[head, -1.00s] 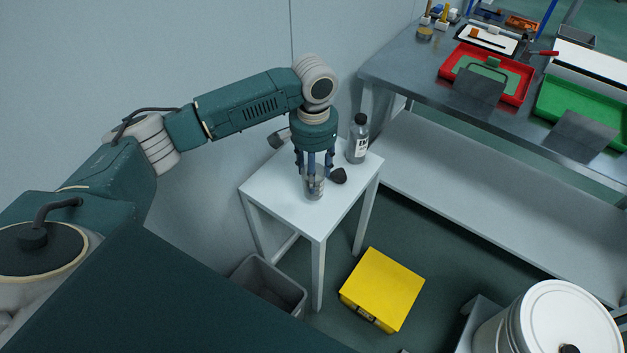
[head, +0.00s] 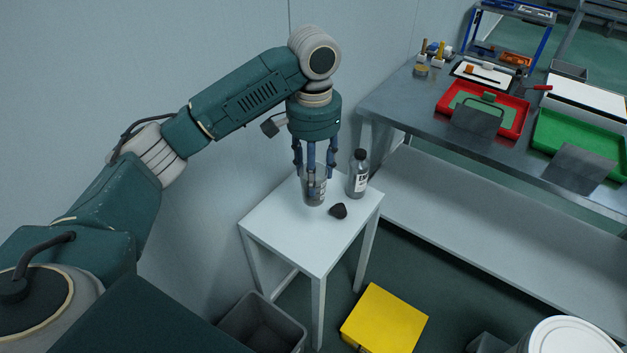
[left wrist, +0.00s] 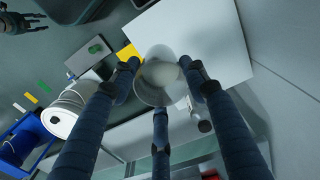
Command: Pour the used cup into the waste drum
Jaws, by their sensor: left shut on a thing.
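My left gripper (head: 314,172) is shut around a clear, greyish cup (head: 315,191), held upright just above the small white table. In the left wrist view the cup (left wrist: 158,82) sits between the fingers, its open rim facing the camera; its contents are unclear. A white drum (head: 568,338) is cut off at the bottom right of the head view, well away from the cup. A white drum also shows at the left of the left wrist view (left wrist: 62,120). A dark fingered shape at that view's top left may be my right gripper (left wrist: 20,22); its state is unclear.
On the white table (head: 290,240) stand a labelled bottle (head: 358,178), close to the cup, and a small black object (head: 338,211). A grey bin (head: 262,325) and a yellow box (head: 385,320) are on the floor. A metal bench (head: 400,100) with trays is at right.

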